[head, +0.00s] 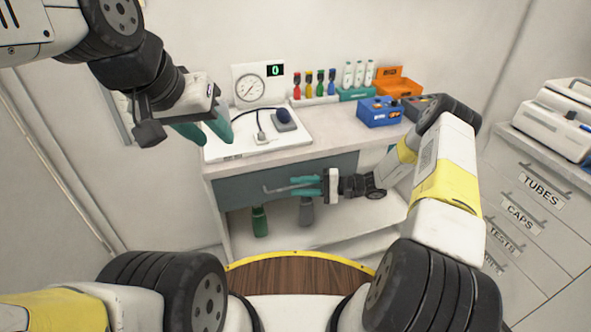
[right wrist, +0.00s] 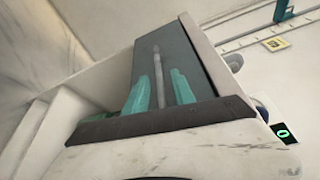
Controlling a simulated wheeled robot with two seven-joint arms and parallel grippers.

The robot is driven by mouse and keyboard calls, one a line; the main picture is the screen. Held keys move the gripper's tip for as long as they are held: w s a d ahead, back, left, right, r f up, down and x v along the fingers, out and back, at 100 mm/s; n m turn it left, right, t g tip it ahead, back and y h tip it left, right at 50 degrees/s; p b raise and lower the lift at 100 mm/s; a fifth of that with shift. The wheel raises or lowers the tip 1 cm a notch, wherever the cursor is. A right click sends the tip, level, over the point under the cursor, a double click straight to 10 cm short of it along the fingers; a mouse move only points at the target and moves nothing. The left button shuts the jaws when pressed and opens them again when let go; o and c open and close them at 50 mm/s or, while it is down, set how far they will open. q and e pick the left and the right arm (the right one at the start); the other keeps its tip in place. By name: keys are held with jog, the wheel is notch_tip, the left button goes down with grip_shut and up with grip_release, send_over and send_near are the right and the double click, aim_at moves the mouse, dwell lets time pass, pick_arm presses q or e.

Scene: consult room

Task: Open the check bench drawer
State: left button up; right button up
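The check bench (head: 345,130) has a dark grey-green drawer front (head: 235,190) under its top; it looks shut. My right gripper (head: 292,187) is in front of the drawer front in the head view, fingers pointing left. In the right wrist view its two teal fingers (right wrist: 160,92) are apart, one on each side of the grey bar handle (right wrist: 156,65) on the drawer front (right wrist: 195,65). Gaps show beside the bar, so it does not look gripped. My left gripper (head: 206,130) is above the bench's left end, fingers apart and empty.
On the bench top stand a dial gauge (head: 250,88), a grey pad with a cable (head: 284,121), coloured bottles (head: 320,84), a blue box (head: 380,113) and an orange box (head: 398,82). A green bottle (head: 259,221) is on the shelf below. A labelled cabinet (head: 550,180) stands right.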

jog(key=shift+a, duration=0.65)
grip_shut()
jog(key=shift+f, duration=0.1)
dwell(0.9)
